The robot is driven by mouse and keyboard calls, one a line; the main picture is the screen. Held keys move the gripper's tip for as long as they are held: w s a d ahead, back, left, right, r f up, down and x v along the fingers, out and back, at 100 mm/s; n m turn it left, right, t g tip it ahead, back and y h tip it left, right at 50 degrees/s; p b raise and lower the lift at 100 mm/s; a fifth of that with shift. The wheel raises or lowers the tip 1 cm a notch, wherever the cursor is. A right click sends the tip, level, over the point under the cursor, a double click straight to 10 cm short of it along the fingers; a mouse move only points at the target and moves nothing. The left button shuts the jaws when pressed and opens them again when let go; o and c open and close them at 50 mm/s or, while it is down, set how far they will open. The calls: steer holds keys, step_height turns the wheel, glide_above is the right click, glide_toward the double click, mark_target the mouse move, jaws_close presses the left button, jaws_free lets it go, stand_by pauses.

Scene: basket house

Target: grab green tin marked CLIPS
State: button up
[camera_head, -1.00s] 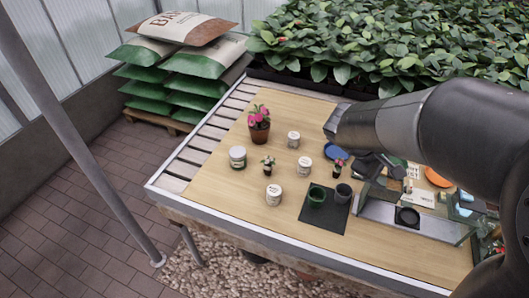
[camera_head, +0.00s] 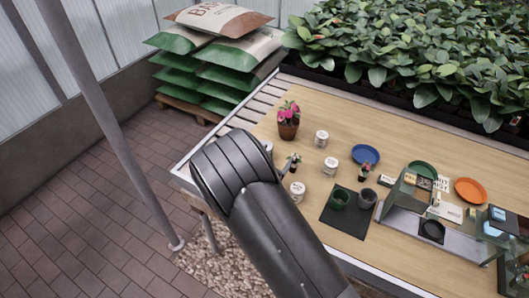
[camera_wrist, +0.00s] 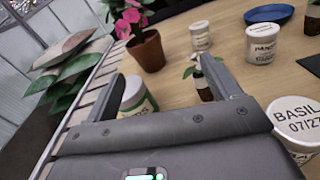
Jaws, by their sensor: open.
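In the wrist view, a round white-and-green tin (camera_wrist: 136,96) stands on the table just inside my left finger, partly hidden by the finger and the gripper body. No CLIPS marking is readable on it. My gripper (camera_wrist: 163,58) is open, its two fingers wide apart, with nothing held.
A pink-flowered pot (camera_head: 288,127) stands beyond my gripper. White jars (camera_head: 321,138) (camera_head: 330,166) (camera_head: 297,191) are close by on the right. A dark mat (camera_head: 337,222) holds a green cup (camera_head: 340,199) and a grey cup (camera_head: 367,199). A blue plate (camera_head: 365,155) lies farther right.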

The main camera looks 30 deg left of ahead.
steer(key=s+a+f+n+y, duration=0.2)
steer(key=a, duration=0.1)
steer(key=s+a+f+n+y, duration=0.1)
steer(key=a+f, duration=0.1)
steer(key=shift+s+a+f+n, duration=0.1)
steer(key=shift+a+n, duration=0.05)
steer(key=shift+n, duration=0.15)
steer(key=shift+w+a+f, duration=0.1)
steer(key=shift+w+a, duration=0.1)
steer(key=shift+w, duration=0.05)
steer(key=w, duration=0.3)
steer(key=w+a, duration=0.1)
steer(key=w, duration=0.2)
steer(key=w+a, duration=0.1)
steer(key=w, duration=0.3)
steer(key=shift+f, duration=0.2)
steer(key=shift+d, duration=0.1)
steer(key=c, duration=1.1)
steer(key=shift+r, duration=0.1)
